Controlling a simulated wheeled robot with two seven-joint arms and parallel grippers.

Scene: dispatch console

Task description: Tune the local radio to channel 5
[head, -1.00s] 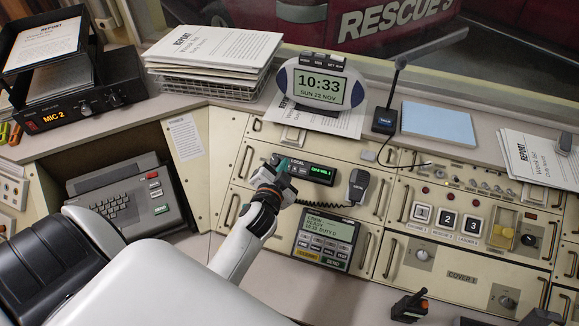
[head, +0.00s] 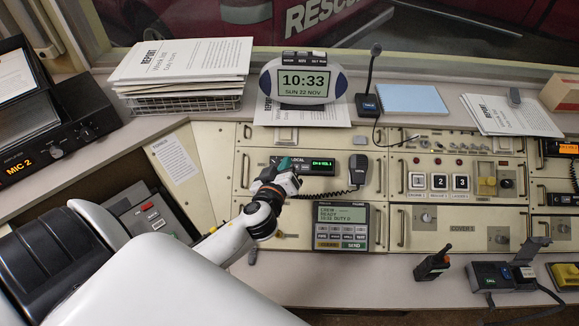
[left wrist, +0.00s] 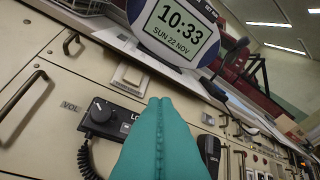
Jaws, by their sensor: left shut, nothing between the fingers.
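The local radio (head: 312,160) is a black unit in the cream panel, labelled LOCAL, with a green lit display (head: 322,167) whose small text I cannot read surely. Its handset (head: 358,172) hangs at its right on a coiled cord. My left gripper (head: 284,165) is shut and empty, its teal fingertips in front of the radio's left part and hiding some of it. In the left wrist view the shut teal fingers (left wrist: 160,118) cover most of the radio; a black knob (left wrist: 101,110) near a VOL label shows left of them. My right gripper is not in view.
A clock (head: 303,80) and a desk microphone (head: 368,103) stand on the shelf above. A message unit (head: 341,226) with a lit screen sits below the radio. Metal panel handles (head: 244,170) stick out nearby. A handheld radio (head: 432,265) stands on the desk at right.

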